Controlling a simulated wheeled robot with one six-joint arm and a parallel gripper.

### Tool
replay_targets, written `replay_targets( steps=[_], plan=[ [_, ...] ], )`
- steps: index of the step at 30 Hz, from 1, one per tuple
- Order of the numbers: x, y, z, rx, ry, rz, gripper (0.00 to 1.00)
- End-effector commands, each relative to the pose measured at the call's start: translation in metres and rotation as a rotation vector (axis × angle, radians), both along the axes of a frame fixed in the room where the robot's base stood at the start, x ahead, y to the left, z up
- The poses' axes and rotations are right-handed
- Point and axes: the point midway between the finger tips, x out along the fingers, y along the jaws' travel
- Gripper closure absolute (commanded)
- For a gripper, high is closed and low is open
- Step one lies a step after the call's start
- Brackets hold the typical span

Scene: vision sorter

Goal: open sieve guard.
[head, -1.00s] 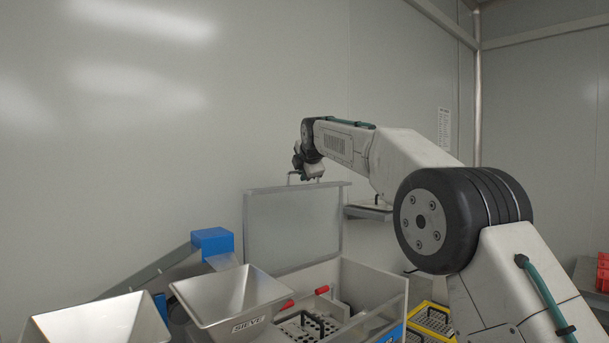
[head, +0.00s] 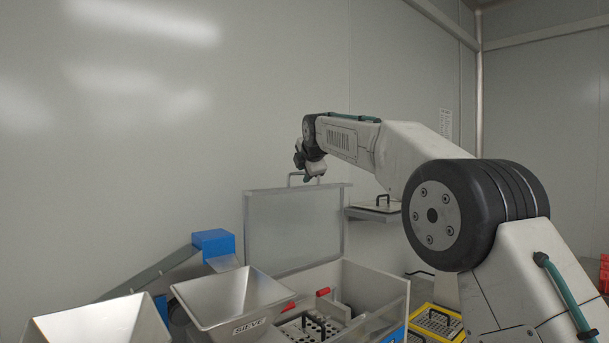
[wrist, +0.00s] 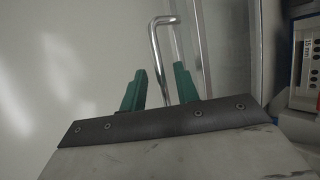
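The sieve guard (head: 293,232) is a framed, greyish see-through panel standing upright at the back of the sieve box. Its bent metal handle (head: 291,179) sticks up at the top edge. My gripper (head: 308,178) is at the handle's right end in the head view, small and partly dark there. In the wrist view my gripper (wrist: 160,88) has its two green fingers apart. The shiny handle (wrist: 158,50) runs between or just beyond them; I cannot tell whether it touches either finger. The guard's edge shows to the right of the fingers.
The open sieve box (head: 375,285) holds a perforated plate (head: 310,328) and red-handled parts. A steel hopper (head: 235,298) labelled SIEVE stands at its left, with a second hopper (head: 95,322) beside it. A wall shelf (head: 372,214) is close behind my arm. A yellow tray (head: 435,322) lies at right.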

Motion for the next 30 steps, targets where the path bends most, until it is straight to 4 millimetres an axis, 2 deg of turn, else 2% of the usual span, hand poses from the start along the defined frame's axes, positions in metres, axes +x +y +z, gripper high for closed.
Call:
replay_targets(
  steps=[6,12,30],
  plan=[
    [-0.031,-0.006,0.02,0.0,-0.001,0.0,0.69],
    [-0.049,-0.009,0.03,0.0,0.0,-0.001,0.69],
    [-0.051,-0.009,0.031,0.042,0.011,-0.027,0.69]
  ],
)
